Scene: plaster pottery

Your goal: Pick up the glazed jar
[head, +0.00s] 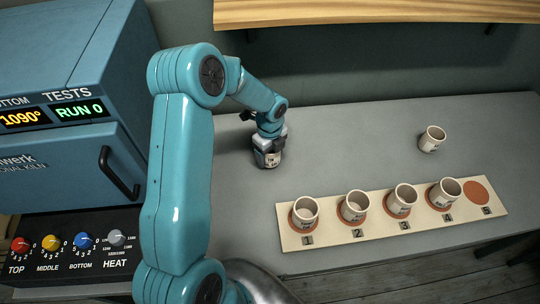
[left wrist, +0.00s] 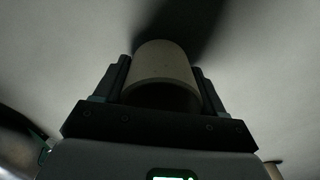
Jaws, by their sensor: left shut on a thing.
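My left gripper (head: 269,148) reaches down onto the grey table and is shut on a small pale jar (head: 273,160) with dark marks on its side. The jar is upright, at or very near the table top; I cannot tell if it touches. In the left wrist view the jar (left wrist: 163,72) sits between the two dark fingers of the left gripper (left wrist: 162,85), and its near opening is dark. Its glaze is not clear to see. My right gripper is out of view.
A cream board (head: 330,236) holds several pale cups on numbered round spots; spot 5 (head: 477,191) is bare. One more cup (head: 432,139) stands behind the board. A blue kiln (head: 60,150) stands at the left. A wooden shelf (head: 370,12) hangs above the back.

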